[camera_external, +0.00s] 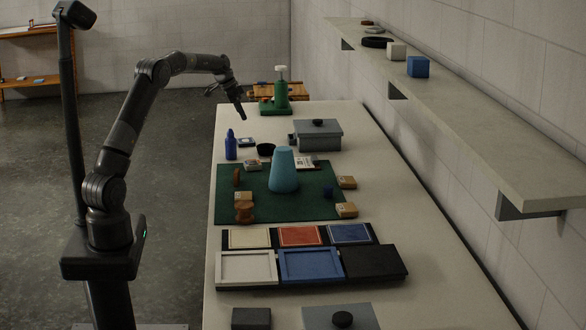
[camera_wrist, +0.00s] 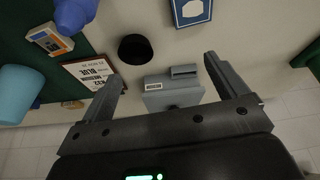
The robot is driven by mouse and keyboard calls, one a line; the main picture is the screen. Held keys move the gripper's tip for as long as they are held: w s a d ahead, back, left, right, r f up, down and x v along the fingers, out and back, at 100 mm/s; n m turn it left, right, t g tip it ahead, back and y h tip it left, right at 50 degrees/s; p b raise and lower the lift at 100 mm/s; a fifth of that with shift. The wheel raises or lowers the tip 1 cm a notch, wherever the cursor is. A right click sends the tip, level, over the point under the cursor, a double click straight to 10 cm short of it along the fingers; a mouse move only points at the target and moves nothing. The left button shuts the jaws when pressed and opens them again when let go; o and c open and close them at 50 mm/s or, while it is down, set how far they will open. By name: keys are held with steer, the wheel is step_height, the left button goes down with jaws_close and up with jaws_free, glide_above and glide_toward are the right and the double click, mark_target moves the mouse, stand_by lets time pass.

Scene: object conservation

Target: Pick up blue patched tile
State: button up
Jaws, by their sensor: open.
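A small blue tile with a pale patch (camera_external: 246,142) lies flat on the table's far left part, beside the blue bottle-shaped object (camera_external: 231,147). In the wrist view the blue patched tile (camera_wrist: 190,10) is at the top edge, partly cut off, with a white many-sided patch. My gripper (camera_external: 232,101) is above the table's far left edge. In the wrist view my gripper (camera_wrist: 164,68) is open with nothing between its fingers; the tile lies beyond the fingertips, apart from them.
A dark round cup (camera_wrist: 136,49), a card with "BLUE" printed on it (camera_wrist: 92,72) and a grey lidded box (camera_external: 318,137) are near the tile. A light-blue cone (camera_external: 284,172) stands on the green mat (camera_external: 228,205). Framed trays (camera_external: 310,266) are nearer. A shelf (camera_external: 500,165) runs along the right wall.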

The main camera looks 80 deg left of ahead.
glide_toward(245, 140)
steer(key=s+v, duration=0.1)
steer(key=v, duration=0.2)
steer(key=x, duration=0.6)
steer(key=shift+f, duration=0.1)
steer(key=x, duration=0.5)
steer(key=shift+w+d, duration=0.2)
steer(key=shift+w, duration=0.25)
steer(key=c, duration=1.2)
